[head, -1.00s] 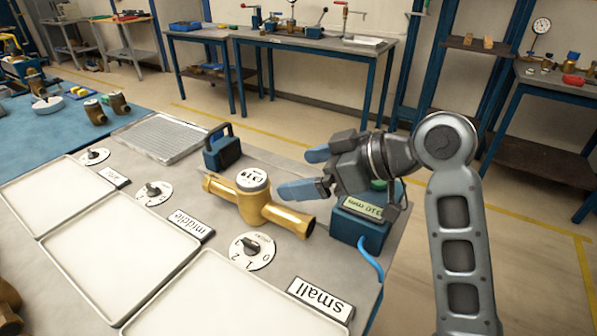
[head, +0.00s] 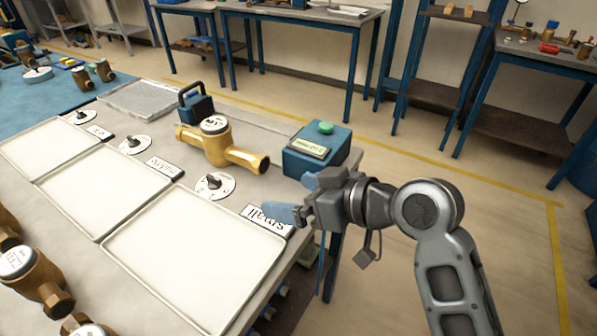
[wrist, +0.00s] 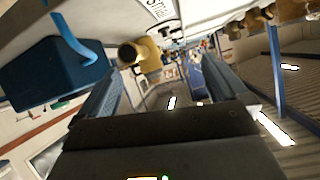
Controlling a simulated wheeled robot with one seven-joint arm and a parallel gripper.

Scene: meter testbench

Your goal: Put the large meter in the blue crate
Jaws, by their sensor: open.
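A gold brass meter (head: 222,147) with a white round dial lies across the bench behind the rotary switches. Two darker brass meters show at the lower left, one (head: 35,275) with a white dial and one cut by the bottom edge. I cannot tell for certain which meter is the large one. My gripper (head: 297,198) is open and empty by the "small" label, in front of the blue box and apart from the gold meter. In the wrist view a brass pipe end (wrist: 130,54) shows beyond the fingers. No blue crate is clearly in view.
A blue box with a green button (head: 316,150) stands at the bench's right edge, close to my gripper; its blue cable (wrist: 75,40) shows in the wrist view. Three white trays (head: 195,265) line the bench and look empty.

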